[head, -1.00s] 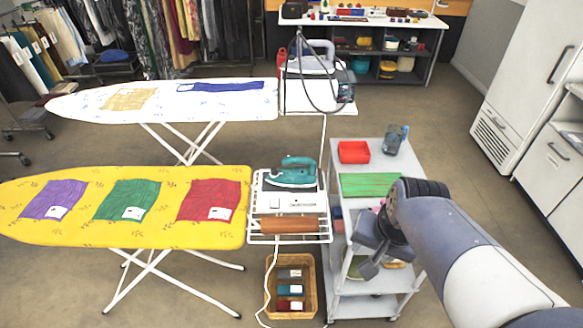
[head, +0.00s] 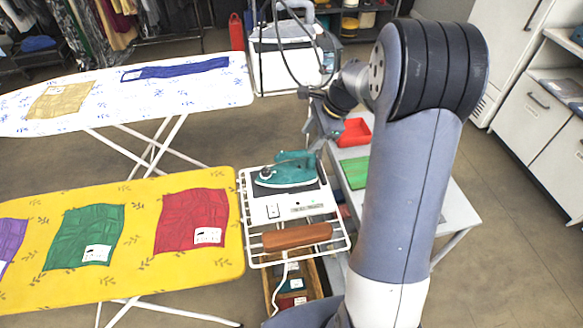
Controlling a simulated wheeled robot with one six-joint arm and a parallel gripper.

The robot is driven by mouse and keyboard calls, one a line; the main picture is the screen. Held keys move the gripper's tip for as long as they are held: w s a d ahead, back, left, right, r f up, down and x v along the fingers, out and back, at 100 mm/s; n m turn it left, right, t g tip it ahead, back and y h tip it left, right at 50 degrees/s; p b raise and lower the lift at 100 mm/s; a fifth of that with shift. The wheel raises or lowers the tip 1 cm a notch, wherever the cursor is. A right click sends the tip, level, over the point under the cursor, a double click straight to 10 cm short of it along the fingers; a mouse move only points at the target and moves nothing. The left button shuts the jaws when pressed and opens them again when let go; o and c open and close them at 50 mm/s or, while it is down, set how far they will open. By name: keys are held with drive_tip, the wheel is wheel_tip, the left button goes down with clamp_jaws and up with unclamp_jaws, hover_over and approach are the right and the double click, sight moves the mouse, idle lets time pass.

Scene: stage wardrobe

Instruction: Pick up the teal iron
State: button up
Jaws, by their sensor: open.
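The teal iron (head: 287,171) lies flat on its dark rest pad on the white wire rack (head: 246,217) at the right end of the yellow ironing board. Its handle faces up and its body shows clearly. My gripper (head: 316,122) is open and empty, above and to the right of the iron, apart from it. My own arm hides part of the gripper and wrist, and the fingertips are small in the view.
A brown wooden bar (head: 297,236) lies on the rack's front part. A steam station (head: 283,45) with a dark hose is behind. The yellow board (head: 140,262) is at left.

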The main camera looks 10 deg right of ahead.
sight(301, 151)
drive_tip(key=x, duration=0.3)
drive_tip(key=shift+a+f, duration=0.1)
drive_tip(key=shift+f, duration=0.15)
drive_tip(key=shift+d+p+x, duration=0.15)
drive_tip(key=shift+p+x, duration=0.2)
drive_tip(key=shift+x, duration=1)
drive_tip(key=shift+d+p+x, duration=0.2)
drive_tip(key=shift+p+x, duration=0.15)
drive_tip(key=shift+x, duration=1.05)
drive_tip(key=shift+w, duration=0.1)
drive_tip(key=shift+c, duration=0.3)
clamp_jaws()
